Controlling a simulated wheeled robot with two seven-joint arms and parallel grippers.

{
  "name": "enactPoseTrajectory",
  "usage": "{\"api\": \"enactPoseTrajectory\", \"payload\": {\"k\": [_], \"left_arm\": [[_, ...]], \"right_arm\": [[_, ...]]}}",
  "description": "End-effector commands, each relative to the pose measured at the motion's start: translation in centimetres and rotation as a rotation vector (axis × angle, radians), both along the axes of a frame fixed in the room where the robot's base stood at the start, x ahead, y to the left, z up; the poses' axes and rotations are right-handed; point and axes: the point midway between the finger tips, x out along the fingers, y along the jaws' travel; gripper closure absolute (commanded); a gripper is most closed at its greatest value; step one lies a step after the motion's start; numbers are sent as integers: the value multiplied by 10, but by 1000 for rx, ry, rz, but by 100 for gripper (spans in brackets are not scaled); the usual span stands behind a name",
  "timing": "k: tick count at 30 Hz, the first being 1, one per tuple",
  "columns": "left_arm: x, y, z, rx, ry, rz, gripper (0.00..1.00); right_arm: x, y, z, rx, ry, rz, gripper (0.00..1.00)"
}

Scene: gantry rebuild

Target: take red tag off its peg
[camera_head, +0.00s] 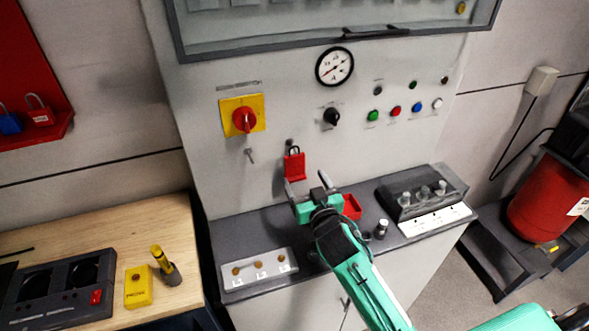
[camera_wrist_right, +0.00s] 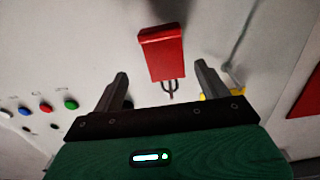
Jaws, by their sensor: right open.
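The red tag (camera_head: 294,167) hangs by a dark loop from a small peg (camera_head: 289,142) on the grey panel, below the gauge. My right gripper (camera_head: 307,181) is open and empty, just below and in front of the tag. In the right wrist view the tag (camera_wrist_right: 162,54) shows upside down beyond the two fingers (camera_wrist_right: 161,76), roughly between them and apart from both. Its dark loop (camera_wrist_right: 170,87) shows there too. My left gripper is not in view.
A red rotary switch (camera_head: 244,120) on a yellow plate is left of the tag, with a key-like piece (camera_head: 250,156) below it. A red tray (camera_head: 351,207) and a small knob (camera_head: 382,228) sit on the ledge near my gripper. A white plate (camera_head: 258,272) lies at left.

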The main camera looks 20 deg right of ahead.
Motion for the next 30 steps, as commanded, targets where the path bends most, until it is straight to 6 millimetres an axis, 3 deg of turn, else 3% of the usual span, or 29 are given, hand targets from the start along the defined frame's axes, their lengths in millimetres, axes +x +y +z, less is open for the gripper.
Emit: {"api": "enactPoseTrajectory", "payload": {"k": [8,19,29,30], "left_arm": [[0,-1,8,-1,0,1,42],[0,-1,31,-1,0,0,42],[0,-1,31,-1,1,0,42],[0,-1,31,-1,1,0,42]], "right_arm": [[20,2,2,1,0,1,24],[63,10,3,1,1,1,24],[68,10,1,1,1,1,24],[68,9,1,1,1,1,31]]}}
